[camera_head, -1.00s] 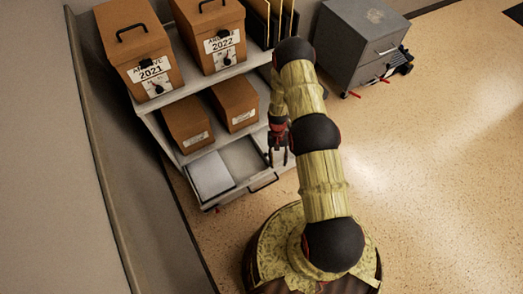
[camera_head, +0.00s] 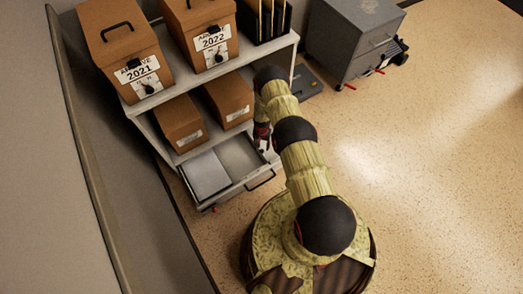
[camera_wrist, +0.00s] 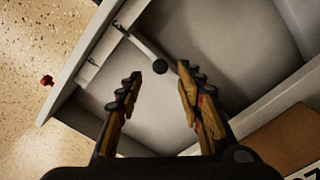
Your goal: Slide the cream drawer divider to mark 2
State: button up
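The open drawer (camera_head: 240,185) sits low in the white shelf unit. I cannot read any mark numbers.
Brown archive boxes 2021 (camera_head: 128,62) and 2022 (camera_head: 203,37) stand on the top shelf. Two smaller brown boxes (camera_head: 180,124) sit just above the drawer. A grey cabinet (camera_head: 350,40) stands at the back right. The floor (camera_head: 430,170) on the right is clear.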

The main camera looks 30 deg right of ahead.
aim_at(262, 151)
jog(key=shift+f+b, duration=0.85)
jog(key=shift+f, duration=1.55)
jog(key=c, duration=0.3)
grip_shut()
